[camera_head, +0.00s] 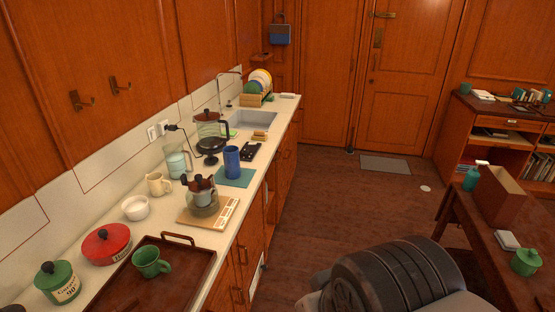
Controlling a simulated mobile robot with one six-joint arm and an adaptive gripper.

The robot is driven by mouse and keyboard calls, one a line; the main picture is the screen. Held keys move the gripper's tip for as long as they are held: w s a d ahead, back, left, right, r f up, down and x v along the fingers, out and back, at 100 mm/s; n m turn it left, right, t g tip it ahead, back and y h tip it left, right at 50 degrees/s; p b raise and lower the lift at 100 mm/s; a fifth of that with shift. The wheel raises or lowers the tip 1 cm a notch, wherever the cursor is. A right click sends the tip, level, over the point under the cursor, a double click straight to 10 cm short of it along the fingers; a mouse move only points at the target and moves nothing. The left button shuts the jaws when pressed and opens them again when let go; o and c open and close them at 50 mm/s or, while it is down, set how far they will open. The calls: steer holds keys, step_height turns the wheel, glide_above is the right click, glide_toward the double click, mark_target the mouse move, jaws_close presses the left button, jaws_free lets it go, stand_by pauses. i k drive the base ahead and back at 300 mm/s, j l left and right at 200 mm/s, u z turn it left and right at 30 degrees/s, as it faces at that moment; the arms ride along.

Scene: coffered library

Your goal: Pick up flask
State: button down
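A tall blue cylinder (232,162) stands upright on a teal mat (236,180) on the left counter; it looks most like the flask, though I cannot be sure. A wooden board (230,212) in front of it holds a round glass vessel with dark parts (203,198). A dark ribbed part of my own arm fills the bottom right of the picture, well apart from the blue cylinder. My gripper's fingertips do not show.
A desk (470,225) stands right.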

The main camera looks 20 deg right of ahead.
mark_target(231, 157)
steer(key=u, duration=0.4)
steer(key=i+l+u, duration=0.1)
steer(key=u, duration=0.25)
steer(key=l+u, duration=0.15)
steer(key=u, duration=0.25)
steer(key=i+l+u, duration=0.1)
steer(key=u, duration=0.25)
steer(key=i+l+u, duration=0.15)
steer(key=l+u, duration=0.3)
steer(key=l, duration=1)
steer(key=k+l+u, duration=0.1)
steer(key=l+u, duration=0.4)
steer(key=l, duration=0.95)
steer(key=k+l, duration=0.1)
steer(key=l, duration=0.4)
